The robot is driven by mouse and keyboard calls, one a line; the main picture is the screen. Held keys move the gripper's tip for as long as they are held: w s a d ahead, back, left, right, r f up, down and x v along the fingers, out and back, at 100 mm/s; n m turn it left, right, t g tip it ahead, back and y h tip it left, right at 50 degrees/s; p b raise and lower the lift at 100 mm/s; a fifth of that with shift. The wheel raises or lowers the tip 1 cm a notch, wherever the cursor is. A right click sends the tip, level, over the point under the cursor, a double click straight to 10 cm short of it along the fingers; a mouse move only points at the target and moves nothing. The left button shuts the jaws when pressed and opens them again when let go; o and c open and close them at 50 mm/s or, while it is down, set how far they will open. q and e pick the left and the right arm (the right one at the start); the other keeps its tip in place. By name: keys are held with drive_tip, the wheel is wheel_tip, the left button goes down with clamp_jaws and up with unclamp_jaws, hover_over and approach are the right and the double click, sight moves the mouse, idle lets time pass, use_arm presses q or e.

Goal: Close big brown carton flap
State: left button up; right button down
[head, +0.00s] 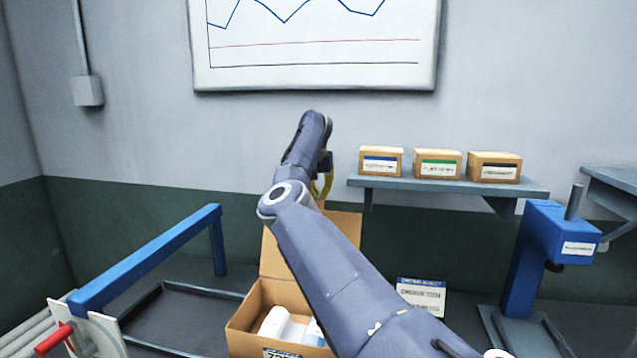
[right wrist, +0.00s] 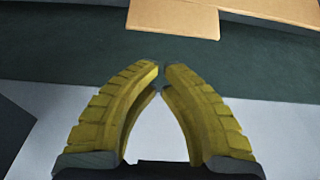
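The big brown carton (head: 247,321) stands open on the bench, low in the middle of the head view, with white items inside. Its flap (head: 345,229) stands up at the back, partly hidden by my right arm. My right gripper (head: 323,187) is above the flap's top edge, mostly hidden behind my arm, with a bit of yellow finger showing. In the right wrist view, the yellow fingertips (right wrist: 162,70) nearly meet, with nothing between them. A brown cardboard panel, seemingly the flap (right wrist: 172,17), shows at the top, apart from the fingers. My left gripper is not in view.
A shelf (head: 448,185) with three small boxes (head: 437,164) is on the wall to the right. A blue press (head: 530,254) stands right, a blue bar frame (head: 150,260) left. A label card (head: 421,297) is right of the carton.

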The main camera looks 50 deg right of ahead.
drive_tip(key=shift+s+a+r, duration=0.2)
drive_tip(key=shift+s+a, duration=0.2)
drive_tip(key=shift+a, duration=0.35)
drive_tip(key=shift+s+a+r, duration=0.15)
drive_tip(key=shift+s+a, duration=0.2)
drive_tip(key=shift+a, duration=0.4)
drive_tip(key=shift+a, duration=0.1)
